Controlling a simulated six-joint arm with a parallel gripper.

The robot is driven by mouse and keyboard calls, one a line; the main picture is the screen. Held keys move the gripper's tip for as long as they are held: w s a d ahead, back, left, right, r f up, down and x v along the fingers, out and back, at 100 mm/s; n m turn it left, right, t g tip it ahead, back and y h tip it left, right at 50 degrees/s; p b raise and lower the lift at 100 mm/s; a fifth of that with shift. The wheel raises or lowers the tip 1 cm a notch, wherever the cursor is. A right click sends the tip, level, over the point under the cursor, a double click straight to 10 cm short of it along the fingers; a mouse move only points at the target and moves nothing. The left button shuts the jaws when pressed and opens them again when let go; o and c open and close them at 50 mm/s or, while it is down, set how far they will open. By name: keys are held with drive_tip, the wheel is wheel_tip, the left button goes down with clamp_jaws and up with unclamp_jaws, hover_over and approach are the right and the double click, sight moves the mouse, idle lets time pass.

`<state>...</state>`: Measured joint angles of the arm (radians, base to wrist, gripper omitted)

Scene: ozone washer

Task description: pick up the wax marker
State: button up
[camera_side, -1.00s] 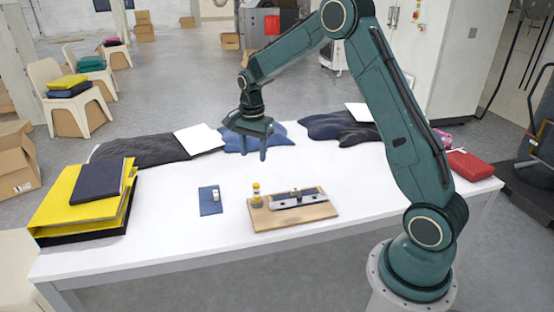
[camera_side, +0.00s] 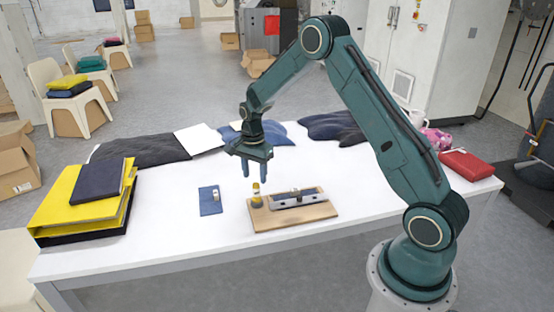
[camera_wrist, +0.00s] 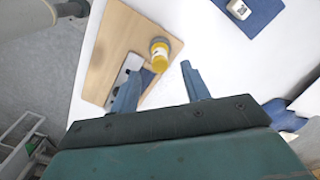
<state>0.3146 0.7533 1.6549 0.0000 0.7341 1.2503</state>
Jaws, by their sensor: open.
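The wax marker appears to be the small yellow upright piece (camera_side: 256,189) with a darker round base, at the left end of a wooden board (camera_side: 300,215) on the white table. In the wrist view the yellow piece (camera_wrist: 159,55) shows beyond the fingertips, at the edge of the board (camera_wrist: 107,55). My gripper (camera_side: 255,174) points down above and slightly behind it in the side view, apart from it. Its two fingers are spread and empty in the wrist view (camera_wrist: 160,70).
A grey metal fixture (camera_side: 296,198) lies on the board beside the marker. A blue pad (camera_side: 207,205) with a small white block (camera_side: 215,193) lies to the left. Yellow and dark folders (camera_side: 75,207) are stacked far left. Dark cloths (camera_side: 140,150) line the back; a red case (camera_side: 467,164) sits right.

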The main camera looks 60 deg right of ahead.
sight(256, 184)
drive_tip(key=shift+f, duration=0.95)
drive_tip(key=shift+d+f, duration=0.15)
drive_tip(key=shift+f, duration=2.4)
drive_tip(key=shift+s, duration=0.1)
clamp_jaws()
